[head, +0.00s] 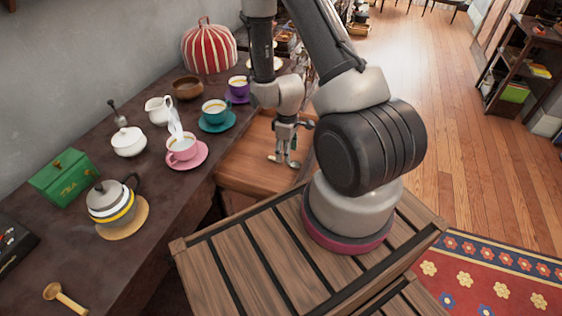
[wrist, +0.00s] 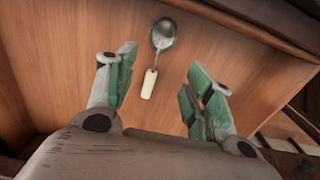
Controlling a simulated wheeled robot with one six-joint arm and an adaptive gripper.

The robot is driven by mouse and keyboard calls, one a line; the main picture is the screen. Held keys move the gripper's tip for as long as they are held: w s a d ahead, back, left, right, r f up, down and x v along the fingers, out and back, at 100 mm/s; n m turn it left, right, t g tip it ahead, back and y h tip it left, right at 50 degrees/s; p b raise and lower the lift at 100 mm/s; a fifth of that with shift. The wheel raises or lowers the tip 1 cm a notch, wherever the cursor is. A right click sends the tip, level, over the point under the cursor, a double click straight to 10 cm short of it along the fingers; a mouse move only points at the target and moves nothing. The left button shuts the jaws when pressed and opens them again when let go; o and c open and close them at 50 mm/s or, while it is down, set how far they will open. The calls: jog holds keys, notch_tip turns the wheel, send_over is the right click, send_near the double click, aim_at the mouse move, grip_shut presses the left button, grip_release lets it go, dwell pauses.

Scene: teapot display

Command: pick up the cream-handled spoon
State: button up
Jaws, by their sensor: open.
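The cream-handled spoon (wrist: 151,80) lies on the wooden bottom of an open drawer (head: 240,171) in the wrist view. Its metal bowl points away from my gripper and its cream handle points toward it. My gripper (wrist: 158,82) is open and empty. The spoon appears between the two green-padded fingers, somewhat nearer the left one, and beyond the fingertips. In the head view my gripper (head: 285,161) hangs down over the drawer.
The drawer's side wall (wrist: 255,35) runs close by the fingers. The dark counter beside the drawer holds a pink cup (head: 182,149), a teal cup (head: 214,108), a striped teapot (head: 108,202), a green tea box (head: 64,178) and a wooden dipper-like tool (head: 63,297).

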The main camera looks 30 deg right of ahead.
jog(key=f, duration=0.4)
jog(key=shift+w+d+f, duration=0.15)
jog(key=shift+d+f, duration=0.1)
jog(key=shift+f, duration=0.15)
jog(key=shift+c, duration=0.2)
jog(key=c, duration=0.9)
